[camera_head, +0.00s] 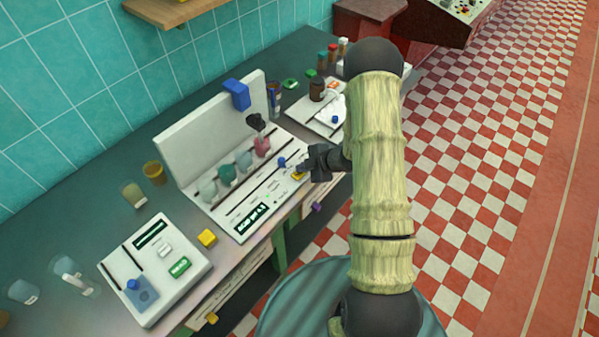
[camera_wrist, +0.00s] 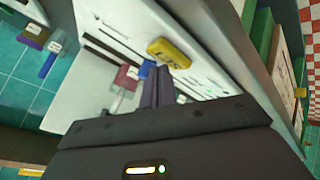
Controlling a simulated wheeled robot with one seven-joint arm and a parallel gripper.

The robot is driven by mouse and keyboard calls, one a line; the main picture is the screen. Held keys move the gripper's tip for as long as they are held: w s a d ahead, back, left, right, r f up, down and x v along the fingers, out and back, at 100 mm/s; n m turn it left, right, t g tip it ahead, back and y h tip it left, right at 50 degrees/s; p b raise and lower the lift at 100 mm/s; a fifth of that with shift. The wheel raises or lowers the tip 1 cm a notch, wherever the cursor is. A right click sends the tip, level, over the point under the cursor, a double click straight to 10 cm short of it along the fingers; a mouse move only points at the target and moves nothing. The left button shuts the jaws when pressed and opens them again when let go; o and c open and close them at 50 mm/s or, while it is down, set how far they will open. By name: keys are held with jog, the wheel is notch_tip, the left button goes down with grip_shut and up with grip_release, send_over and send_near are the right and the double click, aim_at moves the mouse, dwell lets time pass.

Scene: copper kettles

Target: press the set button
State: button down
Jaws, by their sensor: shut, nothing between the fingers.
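A yellow button (camera_head: 298,176) with dark markings sits near the right front corner of a white panel device (camera_head: 232,213) on the counter. In the wrist view the yellow button (camera_wrist: 170,53) lies just past my fingertips; its markings are too blurred to read surely. My gripper (camera_head: 303,168) is shut and empty, its fingertips close to the button in both views. I cannot tell whether they touch it. In the wrist view my gripper (camera_wrist: 157,75) has its fingers together. A small blue knob (camera_head: 282,162) is beside the button, and it also shows in the wrist view (camera_wrist: 147,68).
The device's upright back board carries a blue block (camera_head: 236,93), with several coloured flasks (camera_head: 244,161) before it. A second white device (camera_head: 155,268) and a yellow cube (camera_head: 207,238) stand left. Jars (camera_head: 317,88) stand behind. Open checkered floor (camera_head: 470,170) lies right.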

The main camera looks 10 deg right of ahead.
jog(key=shift+f+b, duration=0.35)
jog(key=shift+f, duration=0.1)
dwell(0.4)
dwell(0.3)
jog(key=shift+r+p, duration=0.65)
jog(key=shift+r, duration=0.25)
jog(key=shift+r+p, duration=1.85)
jog(key=shift+r, duration=0.7)
